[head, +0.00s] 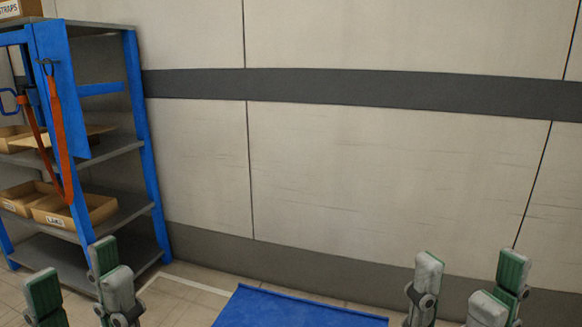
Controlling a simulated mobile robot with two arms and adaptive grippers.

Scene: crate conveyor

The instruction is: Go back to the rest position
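My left gripper (85,290) shows at the bottom left, with grey and green fingers pointing up. Its fingers stand apart with nothing between them. My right gripper (460,285) shows at the bottom right, with its fingers also apart and empty. The lower parts of both grippers are cut off by the bottom edge. No crate or conveyor is clearly in view.
A blue and grey shelf rack (140,130) stands at the left with cardboard boxes (75,210) and a hanging orange strap (62,140). A panelled wall (350,170) closes off the back. A blue surface (300,308) lies low between my grippers.

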